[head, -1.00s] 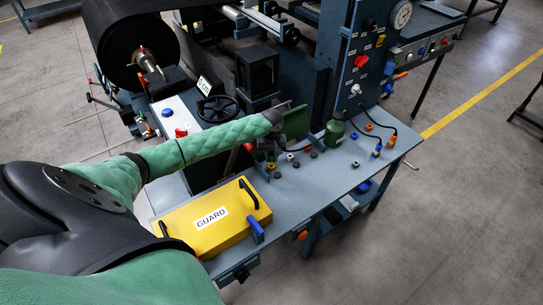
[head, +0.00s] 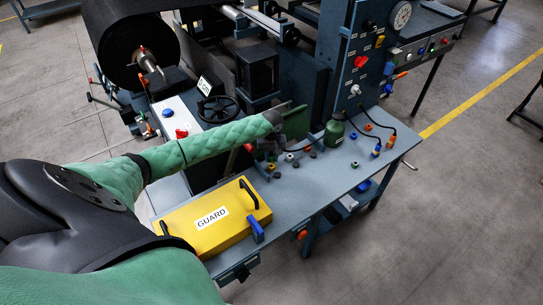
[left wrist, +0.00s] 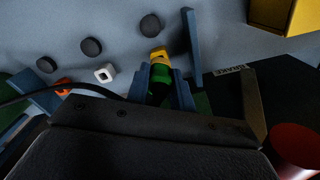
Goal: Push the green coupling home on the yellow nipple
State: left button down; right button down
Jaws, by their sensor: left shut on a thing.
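In the left wrist view the green coupling (left wrist: 159,73) sits between the two blue-grey fingers of my left gripper (left wrist: 162,80), which is shut on it. The yellow nipple (left wrist: 158,54) is right in front of the coupling, in line with it, and looks to be touching it. I cannot tell how deep the coupling sits on the nipple. A dark hose end shows behind the coupling, between the fingers. In the head view my left gripper (head: 271,152) is low over the bench, and its hand and forearm largely hide the coupling. My right gripper is not in view.
A blue-grey plate (left wrist: 191,48) stands close beside the nipple. Several black pucks (left wrist: 90,46) and a white square piece (left wrist: 106,73) lie near. On the bench are a yellow guard (head: 179,228) and a green bottle (head: 334,134). The bench's right front is fairly clear.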

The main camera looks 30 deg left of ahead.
aim_at(271, 154)
pick_arm(q)
jog(key=shift+f, duration=1)
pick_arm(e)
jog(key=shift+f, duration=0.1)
pick_arm(q)
jog(key=c, duration=1.1)
grip_release()
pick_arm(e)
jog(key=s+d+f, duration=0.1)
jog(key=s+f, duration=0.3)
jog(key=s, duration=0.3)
pick_arm(q)
notch_tip(271, 154, up, 2)
jog(key=shift+r+b, duration=0.1)
jog(key=shift+b, duration=0.65)
jog(key=shift+r+b, duration=0.95)
jog(key=shift+r, duration=1.85)
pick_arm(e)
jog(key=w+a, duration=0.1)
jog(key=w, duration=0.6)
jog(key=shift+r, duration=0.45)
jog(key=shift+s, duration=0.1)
